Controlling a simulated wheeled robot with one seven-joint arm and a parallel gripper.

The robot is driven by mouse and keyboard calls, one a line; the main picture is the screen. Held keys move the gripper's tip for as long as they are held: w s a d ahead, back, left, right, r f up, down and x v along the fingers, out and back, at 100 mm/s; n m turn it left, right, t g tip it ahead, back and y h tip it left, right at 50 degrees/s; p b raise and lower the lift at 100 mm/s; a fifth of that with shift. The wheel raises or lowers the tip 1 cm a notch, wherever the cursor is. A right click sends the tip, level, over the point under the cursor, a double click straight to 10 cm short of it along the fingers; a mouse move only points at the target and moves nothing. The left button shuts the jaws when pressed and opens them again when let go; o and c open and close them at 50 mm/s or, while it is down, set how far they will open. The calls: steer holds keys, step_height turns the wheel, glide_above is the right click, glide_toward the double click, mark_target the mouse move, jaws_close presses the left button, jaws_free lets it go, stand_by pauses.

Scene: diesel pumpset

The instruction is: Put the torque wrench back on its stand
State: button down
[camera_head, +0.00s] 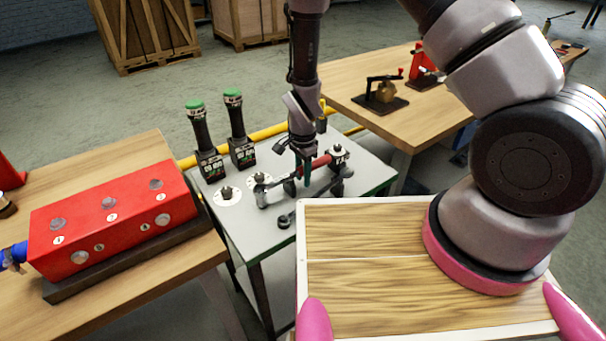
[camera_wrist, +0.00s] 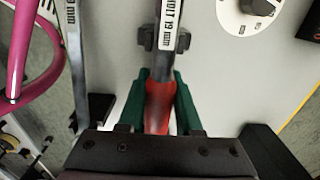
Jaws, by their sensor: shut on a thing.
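The torque wrench has a red handle (camera_head: 321,161) and a dark shaft with a white "BOLT 19 mm" label (camera_wrist: 171,22). My gripper (camera_head: 304,172) points down over the grey table, its green fingers closed around the red handle. In the wrist view the handle (camera_wrist: 159,105) lies between both fingers. A dark forked support (camera_wrist: 183,41), seemingly part of the stand, shows on both sides of the shaft. I cannot tell whether the shaft rests in it or hangs above. The wrench's far end is out of the wrist view, and my gripper partly covers the wrench in the head view.
A grey spanner (camera_wrist: 78,60) lies beside the wrench. Two green-topped black tools (camera_head: 240,135) and white dials (camera_head: 228,196) stand at the table's left. A red block (camera_head: 110,215) is on the left bench. A wooden table (camera_head: 405,105) stands behind right.

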steer(key=shift+f, duration=0.45)
steer(key=c, duration=0.5)
jaws_free()
step_height(320, 180, up, 11)
steer(key=shift+f, duration=0.1)
